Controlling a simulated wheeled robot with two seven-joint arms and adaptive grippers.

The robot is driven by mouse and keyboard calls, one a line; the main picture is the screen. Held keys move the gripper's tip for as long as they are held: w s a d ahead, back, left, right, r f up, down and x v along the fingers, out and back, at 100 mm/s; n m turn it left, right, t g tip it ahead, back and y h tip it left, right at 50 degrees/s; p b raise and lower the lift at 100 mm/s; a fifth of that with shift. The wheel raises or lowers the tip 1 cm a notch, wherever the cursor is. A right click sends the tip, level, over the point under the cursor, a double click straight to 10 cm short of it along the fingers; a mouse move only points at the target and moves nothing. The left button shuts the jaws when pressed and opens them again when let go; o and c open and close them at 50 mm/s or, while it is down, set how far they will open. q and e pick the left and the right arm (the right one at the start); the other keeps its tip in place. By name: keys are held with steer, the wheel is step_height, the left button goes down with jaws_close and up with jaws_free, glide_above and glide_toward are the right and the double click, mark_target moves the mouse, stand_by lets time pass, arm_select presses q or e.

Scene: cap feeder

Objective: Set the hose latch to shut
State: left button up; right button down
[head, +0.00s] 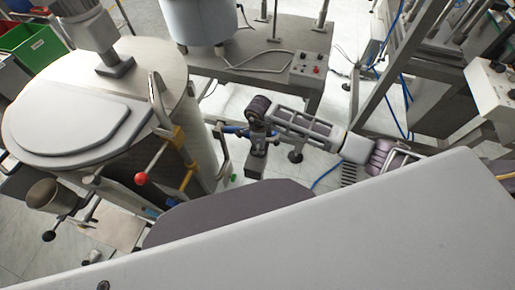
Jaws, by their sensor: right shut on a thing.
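My right arm reaches in from the right, and its gripper (253,136) is beside the right side of the big steel vessel (196,125). The gripper is shut on a small blue-handled part (235,129), which I take to be the hose latch. The gripper and wrist hide much of this part, so its exact setting cannot be told. My left gripper is not in view.
A lever with a red ball (141,178) and a yellow bracket (180,136) stick out from the vessel's front. A grey bench with a control box (308,67) stands behind. A metal frame (400,60) stands at right. Some pale floor is clear between.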

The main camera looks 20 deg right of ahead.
steer(key=c, duration=1.5)
jaws_free()
steer(key=shift+w+d, duration=0.15)
steer(key=shift+w, duration=0.05)
steer(key=o, duration=0.4)
steer(key=shift+c, duration=0.2)
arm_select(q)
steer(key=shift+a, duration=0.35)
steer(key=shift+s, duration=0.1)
arm_select(e)
steer(key=shift+s, duration=0.15)
